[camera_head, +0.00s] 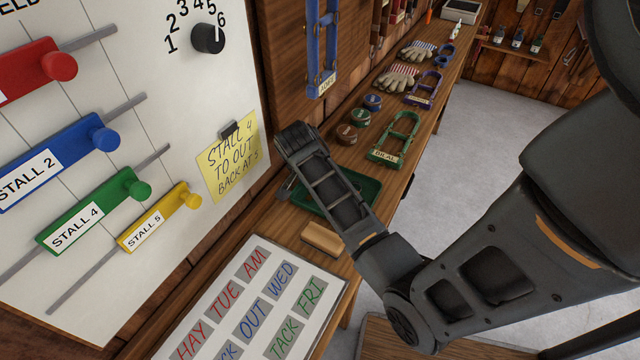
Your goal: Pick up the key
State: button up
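I cannot make out a key in the head view. My arm reaches in from the right and its far end hangs over a green tray (372,188) on the wooden bench. My gripper (287,187) is mostly hidden behind the wrist link; only a small dark part shows at the tray's left edge. I cannot see whether it is open or holds anything. The arm covers much of the tray's inside, so its contents are hidden.
A board with coloured sliders and a dial (208,38) stands at left, with a yellow note (229,158). A word-magnet sheet (322,289) and a tan block (322,238) lie nearer. Green (398,137) and purple (424,88) frames, round tins and gloves (397,78) line the bench behind.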

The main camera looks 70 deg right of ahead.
jog(key=shift+c, duration=0.3)
jog(key=c, duration=1.1)
